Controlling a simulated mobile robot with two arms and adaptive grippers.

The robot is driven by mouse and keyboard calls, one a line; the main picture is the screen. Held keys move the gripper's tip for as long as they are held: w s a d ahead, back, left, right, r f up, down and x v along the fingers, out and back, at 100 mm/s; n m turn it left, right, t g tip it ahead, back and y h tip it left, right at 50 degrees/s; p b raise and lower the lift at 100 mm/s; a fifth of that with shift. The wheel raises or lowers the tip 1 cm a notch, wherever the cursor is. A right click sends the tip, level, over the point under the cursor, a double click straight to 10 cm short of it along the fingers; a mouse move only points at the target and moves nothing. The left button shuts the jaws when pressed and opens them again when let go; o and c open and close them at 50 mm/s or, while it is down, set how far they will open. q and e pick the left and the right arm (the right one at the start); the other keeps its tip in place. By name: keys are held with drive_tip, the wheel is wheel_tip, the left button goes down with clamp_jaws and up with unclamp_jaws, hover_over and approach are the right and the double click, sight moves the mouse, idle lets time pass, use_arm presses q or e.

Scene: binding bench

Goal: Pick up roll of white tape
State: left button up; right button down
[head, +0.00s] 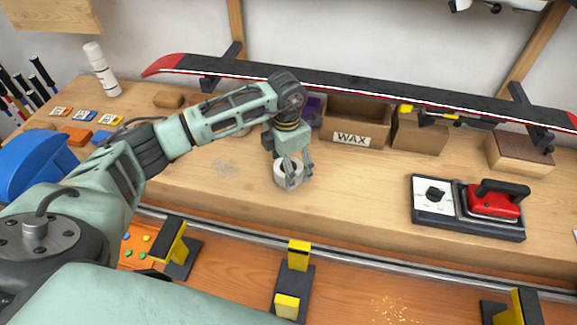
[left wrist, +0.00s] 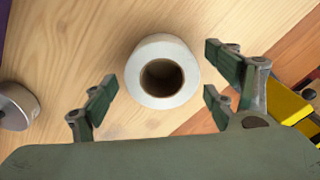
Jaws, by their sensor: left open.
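The roll of white tape (head: 280,178) stands on its flat end on the wooden bench, near the bench's front edge. In the left wrist view the roll (left wrist: 150,52) is seen from above, with its dark round core facing me. My left gripper (head: 297,176) is pointed down over the roll and partly hides it in the head view. Its fingers (left wrist: 161,92) are spread wide and empty. The roll lies ahead of the gap between them, and I see no finger gripping it. My right gripper is not in view.
A box marked WAX (head: 352,122) stands behind the roll. A red iron (head: 492,203) on a black base sits to the right. A long black ski (head: 380,94) spans the back. Yellow-padded clamps (head: 299,255) line the front rail.

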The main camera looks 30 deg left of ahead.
use_arm(q)
drive_tip(key=shift+f, duration=0.6)
drive_tip(key=c, duration=1.1)
drive_tip(key=shift+c, duration=0.4)
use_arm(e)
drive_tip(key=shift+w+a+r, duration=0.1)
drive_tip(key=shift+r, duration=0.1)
